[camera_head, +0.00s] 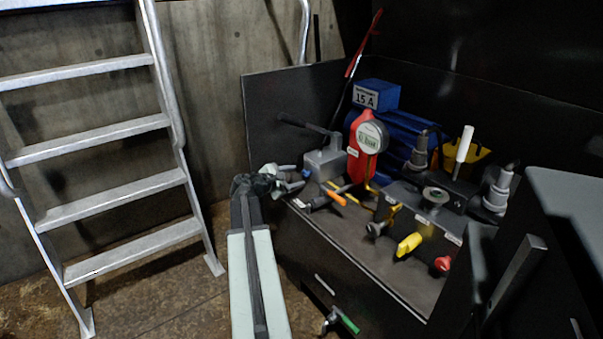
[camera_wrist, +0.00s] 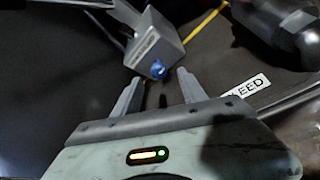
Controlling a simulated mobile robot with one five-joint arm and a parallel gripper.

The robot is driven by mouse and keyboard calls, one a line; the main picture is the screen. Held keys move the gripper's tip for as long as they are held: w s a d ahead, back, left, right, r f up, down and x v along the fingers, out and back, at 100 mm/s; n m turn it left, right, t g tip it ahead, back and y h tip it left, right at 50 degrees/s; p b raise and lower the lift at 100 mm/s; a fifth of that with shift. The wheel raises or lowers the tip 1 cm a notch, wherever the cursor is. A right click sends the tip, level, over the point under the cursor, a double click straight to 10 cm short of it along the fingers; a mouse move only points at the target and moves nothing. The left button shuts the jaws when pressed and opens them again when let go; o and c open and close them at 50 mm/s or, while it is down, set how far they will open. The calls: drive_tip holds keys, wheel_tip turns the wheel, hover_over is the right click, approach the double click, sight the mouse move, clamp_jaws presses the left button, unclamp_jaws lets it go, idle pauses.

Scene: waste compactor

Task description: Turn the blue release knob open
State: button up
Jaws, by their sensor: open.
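The blue release knob (camera_wrist: 158,70) shows in the wrist view on the lower front of a small grey box (camera_wrist: 157,40). My gripper (camera_wrist: 160,82) is open, its two grey fingers spread below the knob. The knob appears just beyond the fingertips, in line with the gap. I see no contact. In the head view my gripper (camera_head: 292,180) is at the left front of the bench, beside the grey box (camera_head: 325,161). There, the knob is mostly hidden or too small to make out clearly.
A red gauge body (camera_head: 364,150) and blue motor (camera_head: 402,135) stand behind the box. An orange-handled lever (camera_head: 336,198), a yellow handle (camera_head: 408,244) and a red knob (camera_head: 442,263) are to the right. A ladder (camera_head: 110,160) stands left, with open floor between.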

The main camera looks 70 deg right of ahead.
drive_tip(key=shift+v, duration=1.1)
